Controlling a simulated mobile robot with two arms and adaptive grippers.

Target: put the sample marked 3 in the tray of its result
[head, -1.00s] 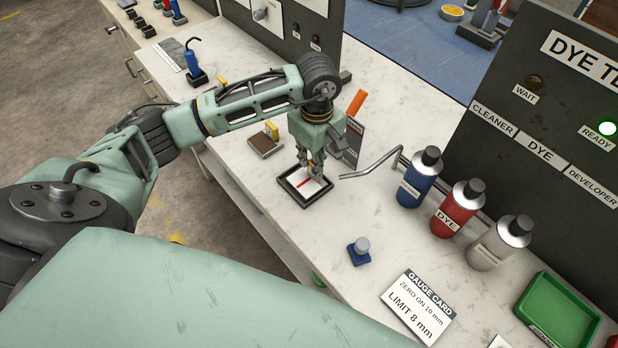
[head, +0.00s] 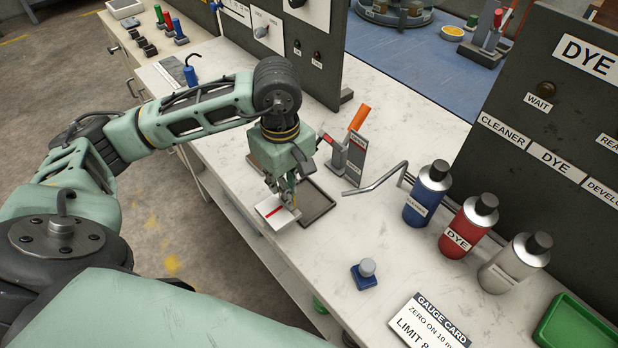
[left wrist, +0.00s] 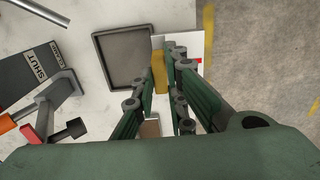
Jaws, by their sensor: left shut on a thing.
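The sample in my left gripper is a white plate (head: 268,216) with a red line and a yellow grip, which shows in the left wrist view (left wrist: 158,72). No number on it can be read. My left gripper (head: 285,190) is shut on the yellow grip. It holds the plate at the left side of an empty dark square tray (head: 318,203), partly over its rim; the height of the plate is hard to tell. The dark tray also shows empty in the left wrist view (left wrist: 124,58). A green tray (head: 572,325) is cut off at the lower right. My right gripper is out of view.
Blue (head: 428,195), red (head: 468,226) and white (head: 515,263) bottles stand at the right beside a bent metal pipe (head: 378,183). An orange-handled lever (head: 358,118) stands behind the tray. A blue block with a knob (head: 364,274) and a gauge card (head: 428,322) lie in front.

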